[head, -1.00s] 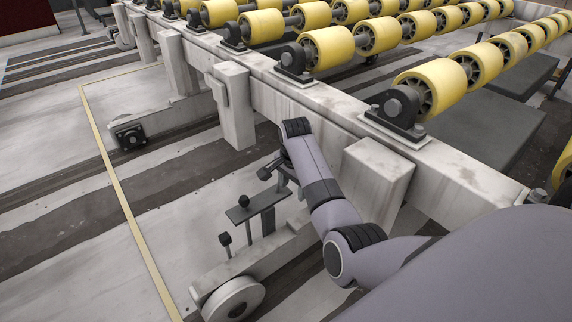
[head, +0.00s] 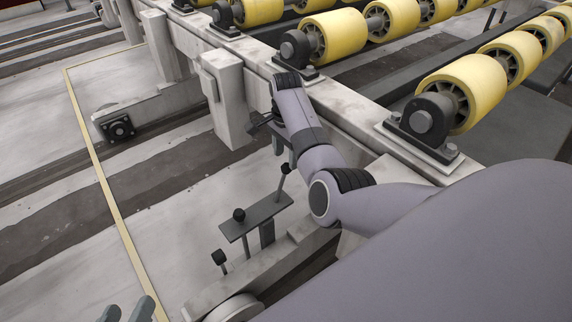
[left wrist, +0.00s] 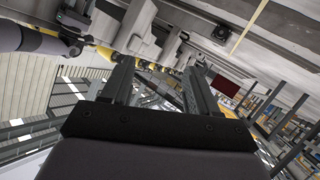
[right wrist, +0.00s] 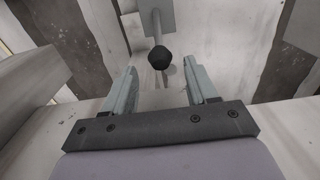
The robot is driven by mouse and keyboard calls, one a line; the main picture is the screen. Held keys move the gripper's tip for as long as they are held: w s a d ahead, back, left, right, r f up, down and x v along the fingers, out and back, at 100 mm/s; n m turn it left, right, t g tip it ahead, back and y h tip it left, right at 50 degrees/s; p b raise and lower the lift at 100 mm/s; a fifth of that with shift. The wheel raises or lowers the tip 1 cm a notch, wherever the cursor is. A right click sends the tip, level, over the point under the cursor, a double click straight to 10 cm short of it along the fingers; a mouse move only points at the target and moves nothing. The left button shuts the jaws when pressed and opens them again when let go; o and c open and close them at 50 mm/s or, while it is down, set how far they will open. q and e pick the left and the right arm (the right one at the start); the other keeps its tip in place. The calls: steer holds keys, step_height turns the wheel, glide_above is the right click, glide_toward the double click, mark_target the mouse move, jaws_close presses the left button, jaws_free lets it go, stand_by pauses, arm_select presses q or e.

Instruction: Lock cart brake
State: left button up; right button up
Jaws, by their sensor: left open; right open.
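A dark grey plate (head: 262,216) on a short post stands on the cart's lower rail. Black-knobbed levers rise around it: one left of centre (head: 239,214), one lower left (head: 219,258) and one at its right end (head: 285,168). Which one is the brake lever, I cannot tell. My right gripper (head: 266,124) is above and beyond the plate, partly hidden by my arm. In the right wrist view it is open (right wrist: 160,82), with a black knob (right wrist: 160,57) just ahead, centred between the fingers, not gripped. My left gripper (head: 126,309) is open and empty at the bottom left.
A pale beam (head: 350,112) carries yellow rollers (head: 462,92) along the right and back. A pale post (head: 228,105) stands behind the levers. A wheel (head: 236,308) is below them. Floor left of the levers, with a yellow line (head: 103,180), is open.

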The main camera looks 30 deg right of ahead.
mark_target(287, 172)
step_height(287, 172, down, 6)
steer(key=b, duration=0.3)
steer(key=shift+f+b, duration=0.15)
steer(key=shift+b, duration=0.15)
steer(key=shift+f, duration=0.4)
arm_select(q)
steer(key=shift+s+a+f+m+t+y, duration=0.15)
steer(key=shift+a+m+t+y, duration=0.2)
steer(key=shift+a, duration=0.3)
steer(key=shift+s+a+r+m+t+y, duration=0.15)
steer(key=shift+a+m+t, duration=0.1)
steer(key=shift+a+t, duration=0.3)
steer(key=shift+f, duration=0.1)
arm_select(e)
jaws_close()
